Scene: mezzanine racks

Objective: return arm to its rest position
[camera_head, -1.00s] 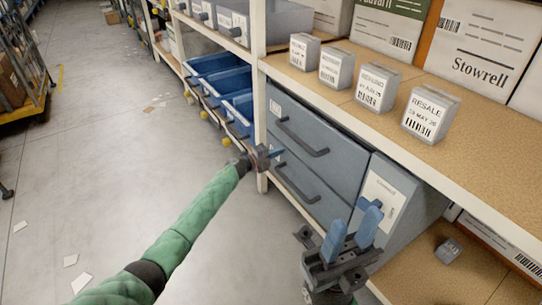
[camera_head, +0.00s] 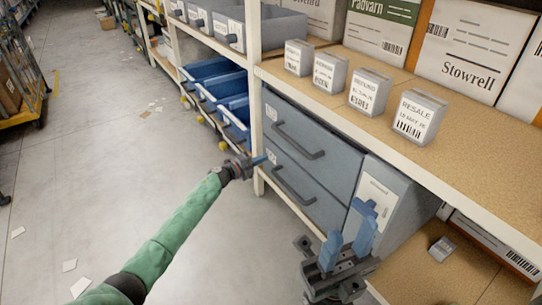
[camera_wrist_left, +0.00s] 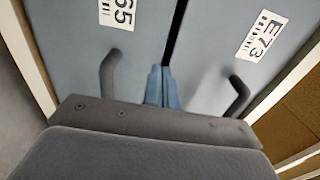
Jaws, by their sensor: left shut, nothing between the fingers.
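My left arm, in a green sleeve, reaches in from the lower left of the head view. Its gripper (camera_head: 262,159) is by the rack post, in front of the grey drawers (camera_head: 306,150). In the left wrist view, the blue fingers (camera_wrist_left: 161,88) are together and empty, between two drawer handles (camera_wrist_left: 110,75). My right gripper (camera_head: 348,236) is at the lower middle of the head view. Its two blue fingers stand apart with nothing visible between them, in front of the drawer unit's right end.
Small labelled boxes (camera_head: 416,117) line the shelf (camera_head: 470,140) above the drawers. Blue bins (camera_head: 205,72) fill the rack farther back. One small grey box (camera_head: 441,249) sits on the lower right shelf. The floor (camera_head: 90,150) at left is mostly open, with scattered paper.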

